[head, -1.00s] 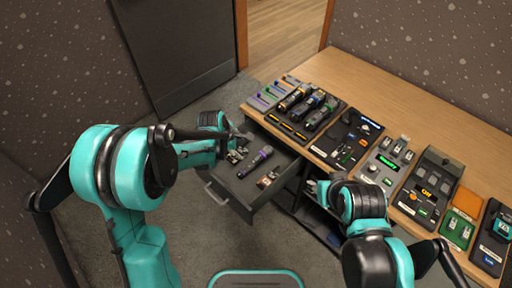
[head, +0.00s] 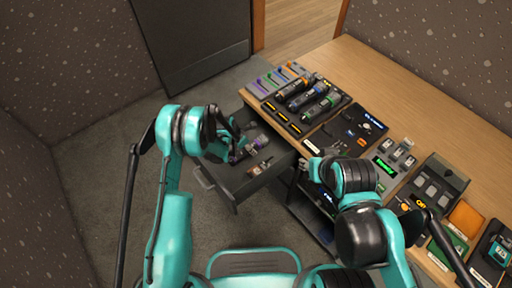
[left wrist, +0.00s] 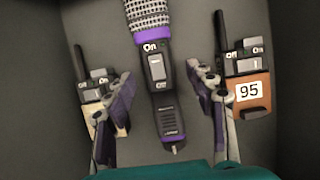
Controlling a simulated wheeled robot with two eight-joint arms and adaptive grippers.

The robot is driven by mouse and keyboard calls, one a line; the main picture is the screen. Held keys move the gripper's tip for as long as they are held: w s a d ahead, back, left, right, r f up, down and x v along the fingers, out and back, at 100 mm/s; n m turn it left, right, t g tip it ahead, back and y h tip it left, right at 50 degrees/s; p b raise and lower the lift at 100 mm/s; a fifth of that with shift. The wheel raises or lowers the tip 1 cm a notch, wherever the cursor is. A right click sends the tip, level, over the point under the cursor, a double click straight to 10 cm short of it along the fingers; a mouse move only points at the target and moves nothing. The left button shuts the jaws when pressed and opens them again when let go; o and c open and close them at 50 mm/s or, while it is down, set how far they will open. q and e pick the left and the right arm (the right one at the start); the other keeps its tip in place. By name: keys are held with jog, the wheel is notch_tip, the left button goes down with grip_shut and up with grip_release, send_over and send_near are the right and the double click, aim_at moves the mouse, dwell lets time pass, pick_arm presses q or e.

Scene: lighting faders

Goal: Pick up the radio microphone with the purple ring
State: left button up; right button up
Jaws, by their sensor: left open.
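The radio microphone with the purple ring (left wrist: 152,37) lies in the open drawer, its silver mesh head toward the top of the left wrist view and its dark body pointing down. In the head view its purple part (head: 258,142) shows beside my left gripper (head: 238,152). My left gripper (left wrist: 159,72) is open, with one finger on each side of the microphone's body and a gap on both sides. Nothing is held. My right gripper (head: 312,168) is by the desk's front edge; its fingers are too small and dark to judge.
Several handheld microphones (head: 305,95) and control panels stand on the desk (head: 390,85).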

pick_arm(q)
jog(key=x, duration=0.3)
jog(key=shift+a+b, duration=0.1)
jog(key=shift+b, duration=0.25)
grip_shut()
jog(key=shift+r, duration=0.1)
jog(key=shift+r, duration=0.1)
